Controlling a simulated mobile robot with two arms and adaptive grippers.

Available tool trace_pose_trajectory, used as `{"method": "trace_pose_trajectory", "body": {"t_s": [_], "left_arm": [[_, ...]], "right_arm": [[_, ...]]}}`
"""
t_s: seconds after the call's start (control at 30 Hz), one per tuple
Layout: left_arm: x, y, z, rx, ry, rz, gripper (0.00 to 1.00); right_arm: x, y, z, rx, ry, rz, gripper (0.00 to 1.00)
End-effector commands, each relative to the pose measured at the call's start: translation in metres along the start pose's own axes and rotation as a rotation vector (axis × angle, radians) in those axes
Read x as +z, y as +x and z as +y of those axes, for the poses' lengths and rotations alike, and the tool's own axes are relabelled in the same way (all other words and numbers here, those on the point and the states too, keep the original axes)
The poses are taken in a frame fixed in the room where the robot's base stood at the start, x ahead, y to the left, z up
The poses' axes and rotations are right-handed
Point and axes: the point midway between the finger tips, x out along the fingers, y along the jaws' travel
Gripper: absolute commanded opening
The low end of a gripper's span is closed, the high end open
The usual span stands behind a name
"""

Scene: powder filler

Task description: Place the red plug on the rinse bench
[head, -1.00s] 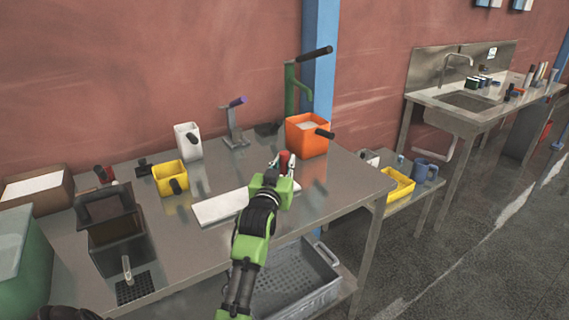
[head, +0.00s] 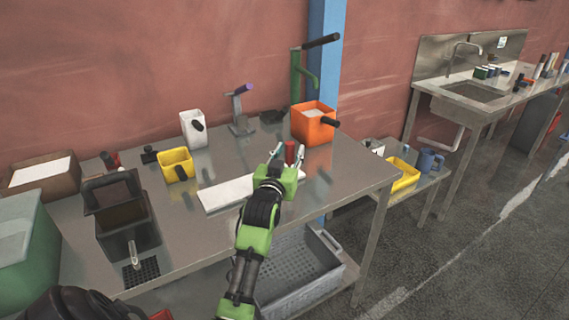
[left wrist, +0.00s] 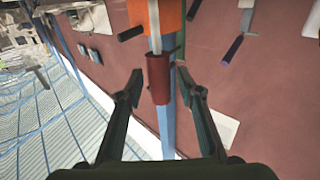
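The red plug (head: 291,152) stands at the right part of the near steel table, in front of the orange box. My left gripper (head: 288,154) is at the plug with one finger on either side. In the left wrist view the plug (left wrist: 158,78) is between the two fingers (left wrist: 159,76), with a gap visible on both sides. The left gripper looks open. The lower part of the plug is hidden in the head view. The rinse bench (head: 432,86), with a sink and tap, stands at the back right. My right gripper is not in view.
The orange box (head: 313,124) is just behind the plug. A white board (head: 222,193), a yellow box (head: 175,165) and a white container (head: 193,129) lie to the left. A low side table with a yellow tray (head: 404,175) stands between the near table and rinse bench.

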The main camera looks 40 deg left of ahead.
Motion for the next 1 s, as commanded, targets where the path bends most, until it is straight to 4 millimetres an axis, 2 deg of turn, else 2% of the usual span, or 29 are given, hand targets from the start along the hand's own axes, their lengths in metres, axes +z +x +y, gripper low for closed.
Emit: {"method": "trace_pose_trajectory", "body": {"t_s": [0.5, 0.7, 1.0], "left_arm": [[0.003, -0.095, 0.001, 0.001, -0.001, -0.004, 0.34], [0.002, -0.112, 0.000, 0.000, 0.000, -0.003, 0.34], [0.001, -0.114, 0.000, 0.000, 0.000, -0.003, 0.34]], "right_arm": [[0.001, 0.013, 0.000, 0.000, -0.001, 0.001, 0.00], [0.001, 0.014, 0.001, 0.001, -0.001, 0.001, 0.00], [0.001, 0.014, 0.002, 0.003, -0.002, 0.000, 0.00]]}}
